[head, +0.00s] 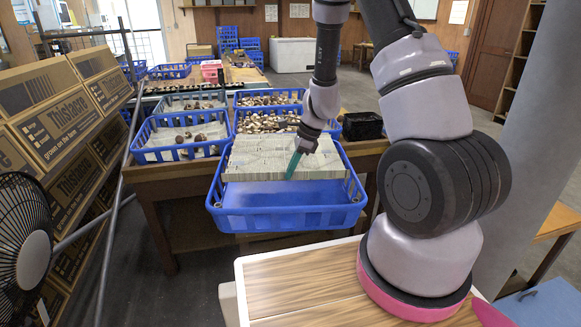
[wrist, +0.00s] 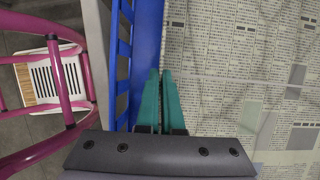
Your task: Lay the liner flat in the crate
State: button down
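The liner (head: 262,160) is a pale sheet with newspaper print. It covers the back part of the near blue crate (head: 285,218), and the crate's front floor is bare blue. The liner's near edge looks raised, not flat. My gripper (head: 293,166) points down at this edge, with teal fingers close together. In the wrist view the fingertips (wrist: 161,75) meet at the edge of the liner (wrist: 225,70), beside a bare blue strip of the crate (wrist: 147,35). The fingers look shut on that edge; the exact contact is hidden.
Behind stand blue crates with mushrooms (head: 265,122), and another crate (head: 180,137) at the left. A black box (head: 362,125) sits right of them. A fan (head: 22,235) and cardboard boxes (head: 65,130) stand at the left. The crate's slotted walls are close to the fingers.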

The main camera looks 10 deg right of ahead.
aim_at(304, 179)
notch_tip(304, 179, down, 12)
jog(key=shift+f, duration=0.1)
dwell(0.6)
dwell(0.4)
jog(key=c, duration=1)
grip_release()
jog(key=v, duration=1)
jog(key=shift+d+r, duration=0.2)
jog(key=shift+r, duration=0.2)
